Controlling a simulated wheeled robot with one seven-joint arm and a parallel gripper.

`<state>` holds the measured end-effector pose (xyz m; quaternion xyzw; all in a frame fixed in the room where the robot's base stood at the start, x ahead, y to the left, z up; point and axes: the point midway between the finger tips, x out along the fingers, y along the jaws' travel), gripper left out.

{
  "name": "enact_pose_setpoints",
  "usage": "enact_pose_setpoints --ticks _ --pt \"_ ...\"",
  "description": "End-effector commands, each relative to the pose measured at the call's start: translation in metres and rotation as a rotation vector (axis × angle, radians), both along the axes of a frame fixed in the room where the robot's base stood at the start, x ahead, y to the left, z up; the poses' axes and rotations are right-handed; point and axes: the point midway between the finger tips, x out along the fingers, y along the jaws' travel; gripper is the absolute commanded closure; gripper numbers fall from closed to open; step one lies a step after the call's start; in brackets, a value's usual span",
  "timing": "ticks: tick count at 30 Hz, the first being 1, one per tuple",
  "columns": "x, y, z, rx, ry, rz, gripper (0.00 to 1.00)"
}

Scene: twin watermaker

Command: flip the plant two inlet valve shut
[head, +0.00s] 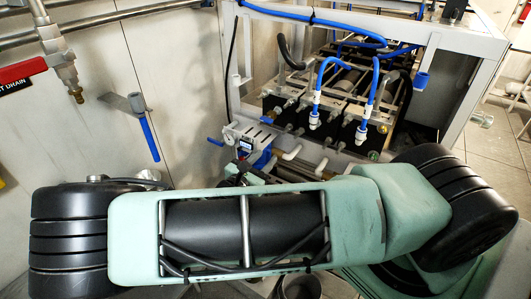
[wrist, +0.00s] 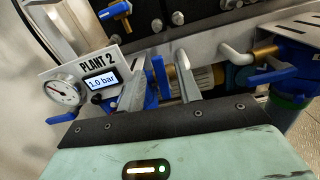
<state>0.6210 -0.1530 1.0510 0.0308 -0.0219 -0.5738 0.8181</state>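The PLANT 2 panel (wrist: 95,68) carries a round gauge and a display reading 1.0 bar. It also shows in the head view (head: 232,136). An upright blue handle (wrist: 161,76) stands right of the panel, and a second blue lever (wrist: 62,118) sticks out below the gauge. No label tells which is the inlet valve. My gripper (wrist: 164,84) has its two grey fingers apart, with the upright blue handle seen in the gap between them. I cannot tell whether the fingers touch it. In the head view my arm hides most of the gripper.
White pipe elbows (wrist: 238,54) and a blue housing (wrist: 290,65) lie right of the fingers. An orange-and-blue valve (wrist: 120,10) is above the panel.

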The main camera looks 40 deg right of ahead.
Motion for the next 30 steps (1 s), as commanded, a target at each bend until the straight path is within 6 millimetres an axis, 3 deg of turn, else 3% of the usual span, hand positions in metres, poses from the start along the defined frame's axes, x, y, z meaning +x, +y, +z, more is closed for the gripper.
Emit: enact_pose_setpoints --ticks 5,14,18,30 --pt "0.0042 -0.0123 0.0005 0.000 0.001 0.000 0.65" --pt "0.0049 -0.0138 -0.0005 0.001 0.000 0.000 0.65" --pt "0.0049 -0.0137 -0.0005 0.001 0.000 0.000 1.00" --pt "0.0089 -0.0122 0.0001 -0.031 0.088 0.001 1.00"
